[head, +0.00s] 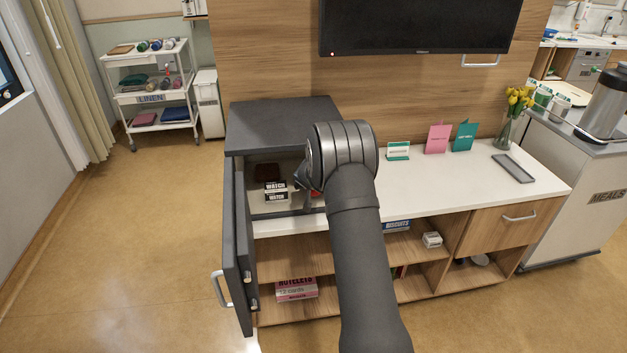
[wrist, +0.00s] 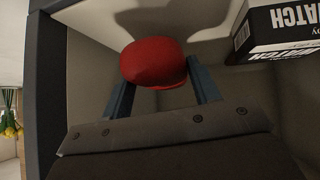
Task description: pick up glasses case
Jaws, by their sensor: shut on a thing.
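The glasses case looks like a rounded red object (wrist: 152,62) in the wrist view. It sits between the two blue-grey fingers of my gripper (wrist: 160,84), which are shut on it. In the head view only a small red patch of the case (head: 316,194) shows beside my arm, inside the open dark cabinet (head: 285,112). My gripper is mostly hidden there behind my arm. The wrist view shows pale cabinet walls close around the case; I cannot tell whether it touches the cabinet floor.
A black and white watch box (head: 276,191) stands left of my gripper and also shows in the wrist view (wrist: 280,28). A dark brown item (head: 267,171) is behind it. The cabinet door (head: 236,255) hangs open at left. The white counter (head: 440,185) has clear room at right.

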